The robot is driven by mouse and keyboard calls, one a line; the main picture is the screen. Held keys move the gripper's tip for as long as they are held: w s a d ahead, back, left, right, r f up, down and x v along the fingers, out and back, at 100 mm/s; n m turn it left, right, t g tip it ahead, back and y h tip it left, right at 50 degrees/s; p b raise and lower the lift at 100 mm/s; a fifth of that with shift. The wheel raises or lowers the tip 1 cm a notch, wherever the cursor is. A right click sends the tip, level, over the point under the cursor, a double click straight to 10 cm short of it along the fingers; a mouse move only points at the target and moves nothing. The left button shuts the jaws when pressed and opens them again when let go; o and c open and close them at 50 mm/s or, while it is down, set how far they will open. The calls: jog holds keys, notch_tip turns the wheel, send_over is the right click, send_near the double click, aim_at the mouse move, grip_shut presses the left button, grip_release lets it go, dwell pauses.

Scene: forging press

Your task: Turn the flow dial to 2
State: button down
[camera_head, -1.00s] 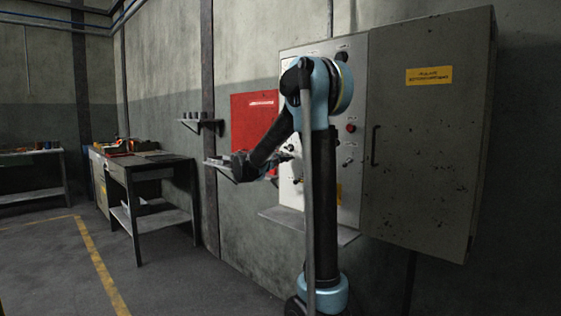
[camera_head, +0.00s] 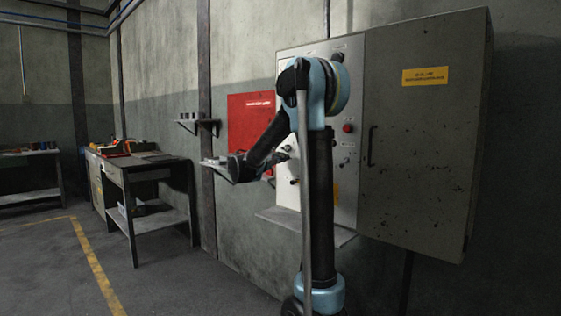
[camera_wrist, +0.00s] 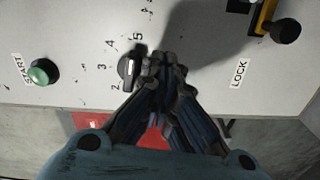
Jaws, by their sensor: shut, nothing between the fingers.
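The flow dial (camera_wrist: 128,68) is a dark round knob with a pale mark, on the light panel in the wrist view. Numbers 2 to 5 run along its left and upper side; I cannot tell for sure which one the mark points at. My gripper (camera_wrist: 162,62) is shut and empty, its fingertips just right of the dial and partly over its right edge. Whether they touch it is not clear. In the head view my gripper (camera_head: 284,154) is by the panel front, too small there to show the dial.
A green START button (camera_wrist: 42,72) is left of the dial. A LOCK lever with a black knob (camera_wrist: 285,31) is at the upper right. In the head view a grey cabinet door (camera_head: 425,140) stands right of the panel, and a ledge (camera_head: 335,236) sticks out below.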

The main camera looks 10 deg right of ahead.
jog(key=shift+s+d+r, duration=0.1)
jog(key=shift+s+r, duration=0.05)
jog(key=shift+r, duration=0.6)
dwell(1.2)
jog(key=shift+w+r, duration=0.25)
jog(key=shift+r, duration=0.7)
dwell(3.5)
jog(key=shift+f, duration=0.15)
send_near(285, 149)
jog(key=shift+f, duration=1.5)
